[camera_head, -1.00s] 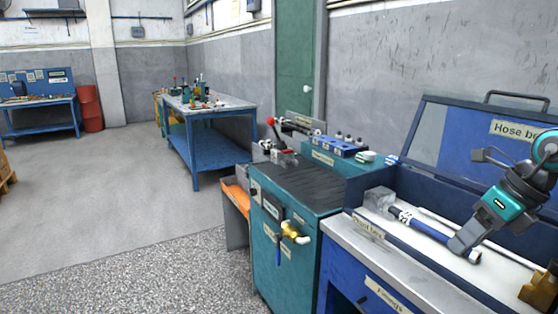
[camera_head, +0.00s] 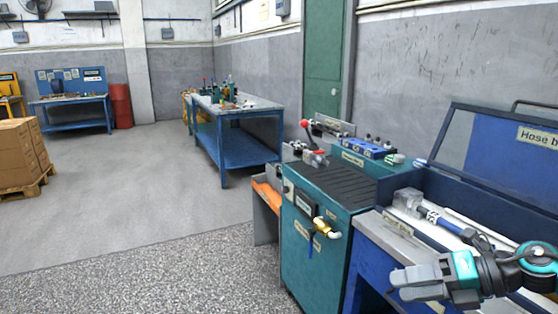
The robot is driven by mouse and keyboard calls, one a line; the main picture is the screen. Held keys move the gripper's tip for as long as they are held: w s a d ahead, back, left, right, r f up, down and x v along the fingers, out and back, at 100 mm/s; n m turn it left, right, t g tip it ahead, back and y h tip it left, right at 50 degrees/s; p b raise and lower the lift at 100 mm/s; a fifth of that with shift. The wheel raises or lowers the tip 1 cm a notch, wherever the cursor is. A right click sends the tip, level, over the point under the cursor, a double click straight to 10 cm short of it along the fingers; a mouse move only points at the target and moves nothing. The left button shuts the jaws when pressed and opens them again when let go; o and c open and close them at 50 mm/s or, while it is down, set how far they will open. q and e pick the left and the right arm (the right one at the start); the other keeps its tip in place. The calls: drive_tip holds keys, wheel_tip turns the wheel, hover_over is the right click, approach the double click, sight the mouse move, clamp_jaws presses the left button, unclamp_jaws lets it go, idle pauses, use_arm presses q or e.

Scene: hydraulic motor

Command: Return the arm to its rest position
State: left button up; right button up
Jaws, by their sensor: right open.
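My right gripper (camera_head: 408,282) is at the lower right of the head view, with its arm coming in from the right edge. Its fingers point left, in front of the blue hose box (camera_head: 488,180) and over the front of the blue bench. The jaws are open and I see nothing between them. A blue-and-white hose piece (camera_head: 447,225) lies in the box behind the gripper, apart from it. The gripper and arm hide part of the box and bench front. My left gripper is out of view.
A blue worktable (camera_head: 238,146) is farther back. Cartons on a pallet (camera_head: 28,190) stand at the left edge. The floor (camera_head: 130,195) between is clear.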

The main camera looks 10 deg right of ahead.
use_arm(q)
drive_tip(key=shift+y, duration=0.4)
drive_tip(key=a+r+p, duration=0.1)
drive_tip(key=p, duration=0.2)
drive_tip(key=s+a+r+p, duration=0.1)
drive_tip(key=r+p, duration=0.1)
drive_tip(key=p, duration=0.1)
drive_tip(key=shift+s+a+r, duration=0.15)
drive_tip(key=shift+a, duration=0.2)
use_arm(e)
drive_tip(key=s+a+f+m+t+h, duration=0.1)
drive_tip(key=s+a+f+m+h, duration=0.2)
drive_tip(key=f+m, duration=0.3)
drive_tip(key=s+a+f+m+t+h, duration=0.2)
drive_tip(key=s+a+f+m, duration=0.3)
drive_tip(key=m, duration=1)
drive_tip(key=s+a+f+m+t+h, duration=0.1)
drive_tip(key=s+a+f+m+h, duration=0.2)
drive_tip(key=f+m, duration=0.4)
drive_tip(key=s+a+m, duration=0.1)
drive_tip(key=m, duration=0.2)
drive_tip(key=shift+s+a+m+h, duration=0.2)
drive_tip(key=shift+m+h, duration=0.1)
drive_tip(key=shift+h, duration=0.1)
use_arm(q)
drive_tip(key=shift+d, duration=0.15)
use_arm(e)
drive_tip(key=shift+w, duration=0.1)
